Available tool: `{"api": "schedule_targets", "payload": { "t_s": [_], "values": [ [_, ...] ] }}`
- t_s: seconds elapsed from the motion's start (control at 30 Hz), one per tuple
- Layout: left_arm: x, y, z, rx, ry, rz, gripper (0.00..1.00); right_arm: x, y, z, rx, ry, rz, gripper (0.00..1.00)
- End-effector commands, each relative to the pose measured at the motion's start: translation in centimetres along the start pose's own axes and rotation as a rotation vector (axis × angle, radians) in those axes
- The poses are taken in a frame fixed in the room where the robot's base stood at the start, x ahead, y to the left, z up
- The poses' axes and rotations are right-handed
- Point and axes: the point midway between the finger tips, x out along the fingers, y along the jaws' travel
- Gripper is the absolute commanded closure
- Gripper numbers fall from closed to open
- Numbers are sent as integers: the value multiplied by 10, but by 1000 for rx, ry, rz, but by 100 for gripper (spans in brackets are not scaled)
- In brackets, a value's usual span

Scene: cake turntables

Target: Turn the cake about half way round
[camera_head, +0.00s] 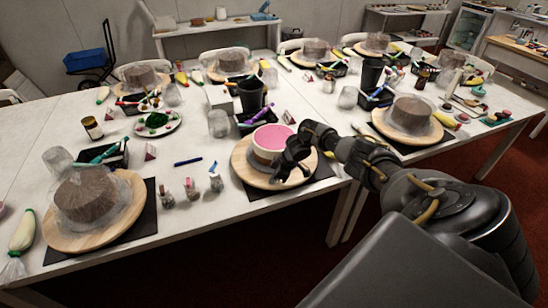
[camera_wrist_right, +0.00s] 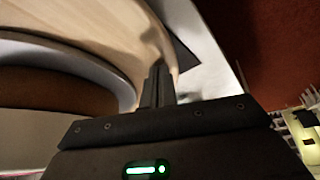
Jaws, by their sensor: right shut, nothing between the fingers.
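The cake (camera_head: 271,141) has a pink top and a pale side with a brown band at its base. It stands on a round wooden turntable (camera_head: 246,171) near the table's front edge. My right gripper (camera_head: 283,171) is shut and empty at the cake's front right, low over the turntable. In the right wrist view, its closed fingers (camera_wrist_right: 158,85) point at the wooden board (camera_wrist_right: 110,28), near its rim. The cake's brown band (camera_wrist_right: 50,95) fills the left of that view. I cannot tell whether the fingertips touch the board. My left gripper is not in view.
A wrapped brown cake on a wooden turntable (camera_head: 120,222) stands at the left, another (camera_head: 408,118) at the right. Small jars (camera_head: 191,188) and a blue pen (camera_head: 188,161) lie left of the pink cake. A black cup (camera_head: 251,95) stands behind it.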

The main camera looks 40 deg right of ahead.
Motion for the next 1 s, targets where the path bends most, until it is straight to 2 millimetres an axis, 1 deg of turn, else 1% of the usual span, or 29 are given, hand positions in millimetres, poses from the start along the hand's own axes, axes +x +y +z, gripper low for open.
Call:
{"api": "schedule_targets", "payload": {
  "t_s": [0.3,0.4,0.73,0.87,1.0],
  "values": [
    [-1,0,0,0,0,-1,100,-18,14,40,3,-4,3,100],
    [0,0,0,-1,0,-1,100,-23,17,49,3,-2,1,100],
    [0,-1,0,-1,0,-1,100,-25,18,51,1,-1,1,100],
    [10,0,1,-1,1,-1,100,-25,24,59,2,-2,3,100],
    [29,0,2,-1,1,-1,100,-29,38,75,3,-1,5,100]
  ]
}}
